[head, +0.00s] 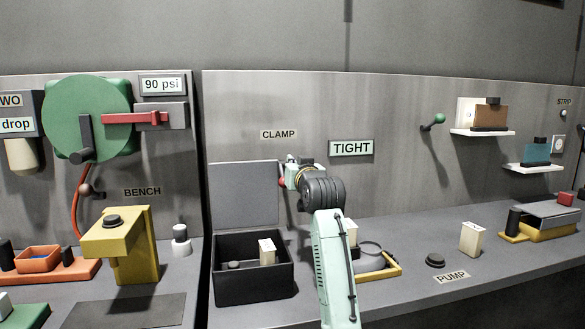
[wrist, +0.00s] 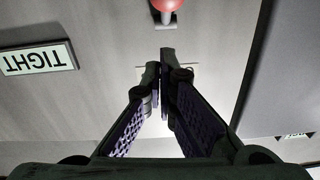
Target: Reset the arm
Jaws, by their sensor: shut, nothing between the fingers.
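My gripper (wrist: 166,62) is shut and empty; its two fingertips meet in the wrist view. In the head view my arm reaches up to the panel under the CLAMP label (head: 279,134), and the arm mostly hides the fingers. A red knob (wrist: 167,5) shows just beyond the fingertips at the top of the wrist view, with a visible gap. The red knob also shows left of my wrist in the head view (head: 282,182). The sign beside it reads TIGHT (head: 351,148); it shows upside down in the wrist view (wrist: 38,60).
A black open box (head: 253,285) with its grey lid raised stands left of my arm, holding a pale block. A yellow tray (head: 385,271) sits close on the right. Shelves (head: 482,132) and a green-knobbed lever (head: 440,118) project from the wall farther right.

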